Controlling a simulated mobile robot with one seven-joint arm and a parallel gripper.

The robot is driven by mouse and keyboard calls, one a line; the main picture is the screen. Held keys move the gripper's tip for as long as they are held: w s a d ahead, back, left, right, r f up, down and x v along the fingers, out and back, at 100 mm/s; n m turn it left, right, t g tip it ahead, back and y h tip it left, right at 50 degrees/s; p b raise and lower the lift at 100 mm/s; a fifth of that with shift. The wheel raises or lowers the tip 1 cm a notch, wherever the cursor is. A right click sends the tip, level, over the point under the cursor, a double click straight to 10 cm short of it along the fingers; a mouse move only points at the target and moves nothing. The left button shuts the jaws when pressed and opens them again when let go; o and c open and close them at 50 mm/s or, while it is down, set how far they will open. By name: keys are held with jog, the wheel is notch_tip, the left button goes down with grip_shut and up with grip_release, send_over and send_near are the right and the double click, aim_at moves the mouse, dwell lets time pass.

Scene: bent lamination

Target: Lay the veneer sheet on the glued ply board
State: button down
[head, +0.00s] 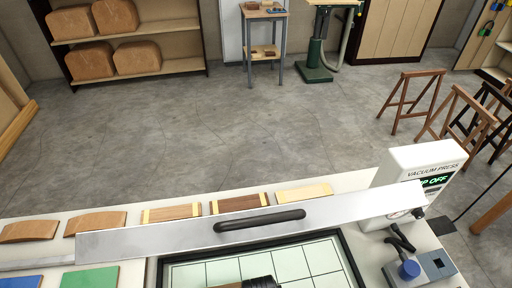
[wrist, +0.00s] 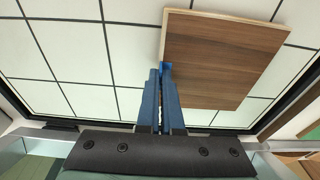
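I cannot tell whether that strip is the ply board below or the sheet's own edge. My gripper (wrist: 162,70) has blue fingers close together at the sheet's left edge. Its right finger covers part of that edge, and whether the sheet is pinched between them is unclear. In the head view only a bit of brown wood (head: 228,285) shows beside my dark gripper (head: 262,282). No glue is visible.
The press bed (head: 205,272) has a dark frame, with a raised metal bar and black handle (head: 260,219) behind it. The vacuum press box (head: 408,165) stands at right. Several boards (head: 240,203) line the bench back; blue and green pieces (head: 90,278) lie left.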

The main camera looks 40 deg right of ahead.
jog(key=c, duration=0.5)
grip_release()
jog(key=shift+r+p, duration=3.05)
jog(key=shift+p, duration=0.05)
